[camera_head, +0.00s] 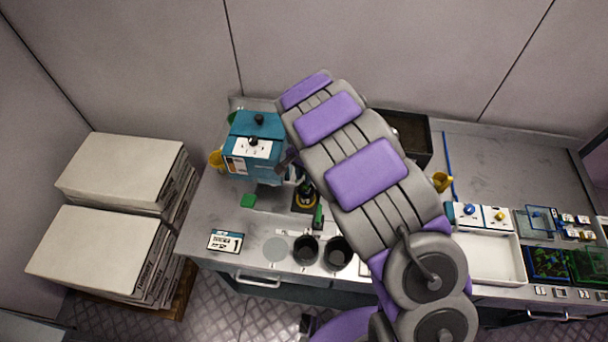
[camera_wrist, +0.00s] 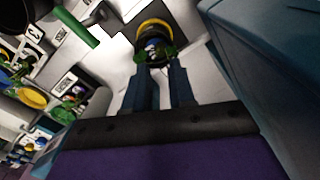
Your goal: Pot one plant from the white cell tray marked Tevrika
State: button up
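In the wrist view, the two dark fingers of my gripper (camera_wrist: 163,70) stand apart and point at a small green plant (camera_wrist: 154,48). The leaves are at the fingertips, over a dark round pot with a yellow rim (camera_wrist: 154,23); I cannot tell whether the fingers grip the plant. In the head view my arm hides most of the gripper, beside the yellow-rimmed pot (camera_head: 304,201). Two black pots (camera_head: 305,249) (camera_head: 337,253) stand at the bench's front edge. A white tray (camera_head: 487,257) lies to the right. No name Tevrika is readable.
A teal machine (camera_head: 254,146) stands close left of my gripper, and its wall fills the wrist view's right side (camera_wrist: 265,60). A green-handled tool (camera_head: 318,216) lies by the pots. A card with a 1 (camera_head: 226,241) is at front left. Dark trays (camera_head: 546,263) lie far right.

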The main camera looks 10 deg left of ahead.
jog(key=o, duration=0.6)
jog(key=shift+c, duration=0.2)
notch_tip(320, 180, up, 6)
jog(key=shift+p, duration=0.6)
dwell(0.6)
